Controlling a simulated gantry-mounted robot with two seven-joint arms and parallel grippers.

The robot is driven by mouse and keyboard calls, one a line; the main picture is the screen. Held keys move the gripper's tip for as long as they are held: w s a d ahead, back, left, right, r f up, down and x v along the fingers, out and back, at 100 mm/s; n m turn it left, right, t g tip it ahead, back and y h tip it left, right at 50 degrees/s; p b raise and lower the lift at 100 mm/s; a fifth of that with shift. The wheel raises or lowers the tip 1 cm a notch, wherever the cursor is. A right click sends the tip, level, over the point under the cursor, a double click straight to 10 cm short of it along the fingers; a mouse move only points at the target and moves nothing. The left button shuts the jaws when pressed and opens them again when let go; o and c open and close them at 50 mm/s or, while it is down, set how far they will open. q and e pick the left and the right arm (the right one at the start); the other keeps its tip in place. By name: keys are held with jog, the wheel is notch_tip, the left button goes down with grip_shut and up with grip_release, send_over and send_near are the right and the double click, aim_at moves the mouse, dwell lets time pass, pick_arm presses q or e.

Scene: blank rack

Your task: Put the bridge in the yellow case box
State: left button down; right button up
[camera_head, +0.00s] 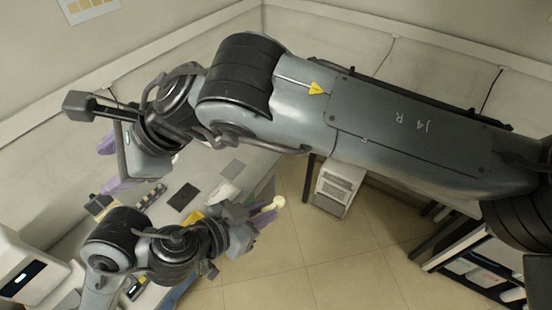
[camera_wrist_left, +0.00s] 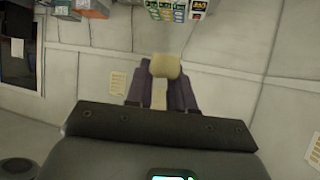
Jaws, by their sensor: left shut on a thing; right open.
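My left gripper (camera_head: 262,213) has purple fingers and is shut on a small pale yellow piece, which looks like the bridge (camera_head: 278,202). In the left wrist view the piece's wider end (camera_wrist_left: 165,66) sticks out beyond the fingertips, and its narrower part lies between the fingers. In the head view the gripper holds it in the air off the table's right edge, above the floor. A yellow patch, perhaps the yellow case box (camera_head: 193,217), shows on the table, mostly hidden behind my left wrist. My right gripper (camera_head: 117,170) is open at the left, above the table.
The table holds a black pad (camera_head: 183,197), a grey square (camera_head: 232,168), a white item (camera_head: 222,191) and a row of small items (camera_head: 150,197). A white machine (camera_head: 30,268) stands at the lower left. My right arm crosses above.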

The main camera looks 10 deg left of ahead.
jog(key=w+d+r+n+t+h, duration=0.2)
jog(key=w+d+r+n+h, duration=0.15)
jog(key=w+d, duration=0.35)
jog(key=h, duration=0.7)
send_over(276, 200)
notch_tip(276, 200, down, 9)
jog(key=shift+m+g, duration=0.25)
jog(key=shift+g, duration=0.05)
notch_tip(276, 200, down, 10)
jog(key=shift+r, duration=0.1)
jog(key=shift+f, duration=1.05)
